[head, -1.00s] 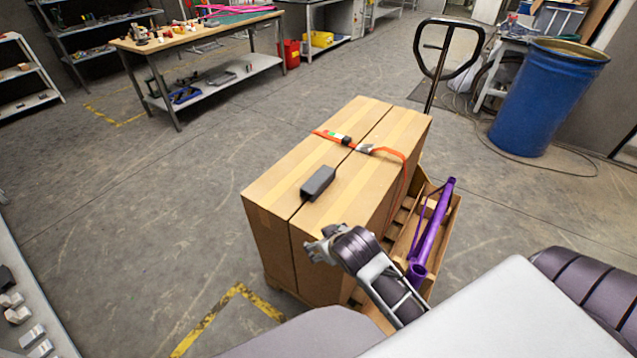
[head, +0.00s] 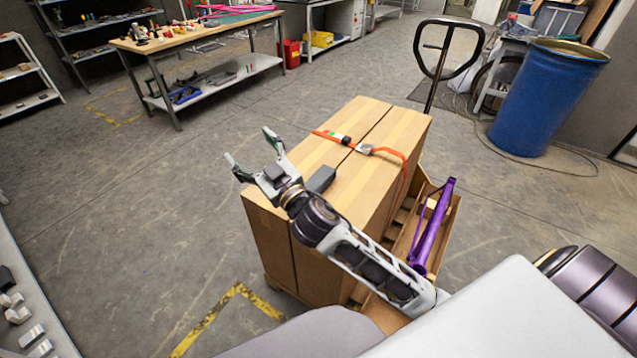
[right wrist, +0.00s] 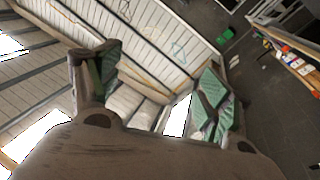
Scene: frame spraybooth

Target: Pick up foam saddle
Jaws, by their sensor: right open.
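A dark grey block (head: 322,179), which looks like the foam saddle, lies on top of the tall cardboard boxes (head: 375,135), left of the orange strap. My right wrist partly covers its near-left end. My right gripper (head: 252,150) is open and empty, with its fingers spread beyond the block to the upper left, over the boxes' left edge. The right wrist view shows its two green-padded fingers (right wrist: 155,88) apart with nothing between them; the block does not show there. My left gripper is not in view.
An orange strap (head: 388,150) with a buckle crosses the boxes. A wooden crate (head: 452,215) with a purple frame part (head: 432,225) stands to their right. A pallet-jack handle (head: 440,60) and a blue barrel (head: 545,100) are behind. The floor to the left is open.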

